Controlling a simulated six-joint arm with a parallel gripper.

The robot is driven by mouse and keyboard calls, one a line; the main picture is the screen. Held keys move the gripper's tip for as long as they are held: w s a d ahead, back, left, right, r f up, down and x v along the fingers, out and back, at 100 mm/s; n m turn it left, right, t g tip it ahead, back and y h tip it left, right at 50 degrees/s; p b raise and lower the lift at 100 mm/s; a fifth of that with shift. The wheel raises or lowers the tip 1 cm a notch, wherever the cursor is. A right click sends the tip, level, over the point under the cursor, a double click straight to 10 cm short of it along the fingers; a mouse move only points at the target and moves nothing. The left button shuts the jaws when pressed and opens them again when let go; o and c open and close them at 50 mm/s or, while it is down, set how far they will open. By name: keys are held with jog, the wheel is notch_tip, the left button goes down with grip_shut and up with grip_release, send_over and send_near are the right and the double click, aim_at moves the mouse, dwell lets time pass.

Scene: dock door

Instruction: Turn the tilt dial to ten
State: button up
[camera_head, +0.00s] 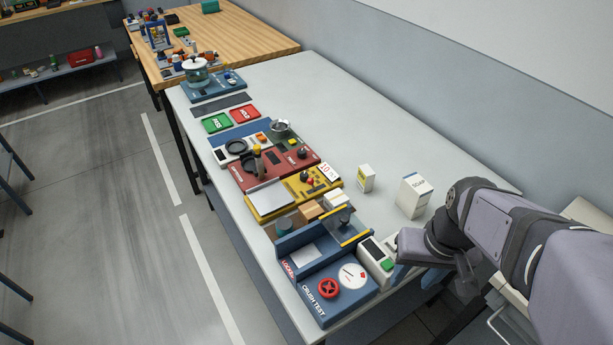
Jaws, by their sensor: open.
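No label reading "tilt" is legible, so I cannot tell which control is the tilt dial. A yellow panel (265,211) in the middle of the bench has a small dark knob (304,177) and a white card (328,172) with small red print. A red panel (250,182) behind it has another dark knob (301,153). The blue crush test unit (311,303) in front has a white round dial (352,276) and a red handwheel (328,288). My gripper (468,287) points down by the bench's right edge, open and apart from the panels.
Two white boxes, one small (366,178) and one larger (414,196), stand on the bench's right side. The white bench (330,108) is clear along the wall.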

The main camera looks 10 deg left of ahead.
aim_at(305, 174)
jog(key=w+a+n+t+y+b, duration=0.1)
jog(key=w+a, duration=0.3)
jog(key=w, duration=0.1)
jog(key=w+a+n+t+y+b, duration=0.1)
jog(key=w+a, duration=0.3)
jog(key=w, duration=0.2)
jog(key=w+a+n+b, duration=0.1)
jog(key=w+a+n, duration=0.1)
jog(key=w+a, duration=0.2)
jog(key=shift+w+f+t+y+b, duration=0.15)
jog(key=shift+w+t+y, duration=0.05)
jog(key=shift+w, duration=0.35)
jog(key=shift+w+f+t+y+b, duration=0.1)
jog(key=shift+w+t+y+b, duration=0.1)
jog(key=shift+w, duration=0.35)
jog(key=w+a+n+t+y+b, duration=0.3)
jog(key=w+a+n, duration=0.1)
jog(key=w+a, duration=0.95)
jog(key=f, duration=0.2)
jog(key=s+f, duration=0.1)
jog(key=f, duration=0.1)
jog(key=shift+d, duration=0.1)
jog(key=shift+f, duration=0.45)
jog(key=shift+p, duration=0.3)
jog(key=shift+p+x, duration=1.4)
jog(key=shift+x, duration=2.25)
jog(key=shift+s+f, duration=0.1)
